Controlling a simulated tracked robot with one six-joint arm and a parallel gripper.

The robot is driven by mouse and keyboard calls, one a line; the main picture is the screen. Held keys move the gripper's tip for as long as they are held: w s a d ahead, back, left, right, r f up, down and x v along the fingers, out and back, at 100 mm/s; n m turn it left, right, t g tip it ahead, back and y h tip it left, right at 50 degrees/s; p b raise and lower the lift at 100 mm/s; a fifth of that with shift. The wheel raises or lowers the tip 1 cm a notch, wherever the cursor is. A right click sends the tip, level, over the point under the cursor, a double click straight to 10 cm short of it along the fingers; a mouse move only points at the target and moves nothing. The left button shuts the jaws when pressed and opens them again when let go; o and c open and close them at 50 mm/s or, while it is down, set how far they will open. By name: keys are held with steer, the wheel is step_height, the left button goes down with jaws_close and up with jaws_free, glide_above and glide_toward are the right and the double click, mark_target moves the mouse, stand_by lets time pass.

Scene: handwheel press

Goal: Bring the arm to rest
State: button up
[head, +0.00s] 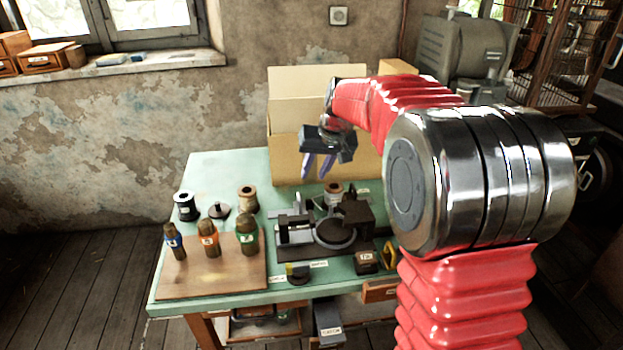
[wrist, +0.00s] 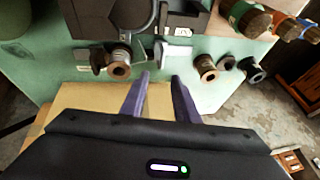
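My gripper (head: 318,167) hangs above the back of the green table, in front of a cardboard box. Its two purple fingers point down. In the wrist view the fingers (wrist: 160,76) stand apart with nothing between them. My red arm reaches in from the right and bends down to it. The dark press (head: 325,228) stands on the table below and in front of the gripper, apart from it. A round dark disc shows at its front. Part of the press (wrist: 115,18) also shows at the top of the wrist view.
The open cardboard box (head: 300,85) stands close behind the gripper. Several spools stand on the table, one (head: 247,198) left of the press. Three capped bottles, one orange-labelled (head: 208,239), stand on a wooden board (head: 190,283). A grey machine (head: 460,50) is at back right.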

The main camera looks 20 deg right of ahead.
steer(key=shift+s+r, duration=0.15)
steer(key=shift+r, duration=0.15)
steer(key=s+a, duration=0.2)
steer(key=s, duration=1.5)
steer(key=s+a+n+h, duration=0.1)
steer(key=s+a, duration=0.1)
steer(key=s, duration=1.6)
steer(key=shift+s+r+n+t+h, duration=0.3)
steer(key=shift+s+r+t, duration=0.05)
steer(key=shift+r+t, duration=0.05)
steer(key=shift+d, duration=0.1)
stand_by(0.6)
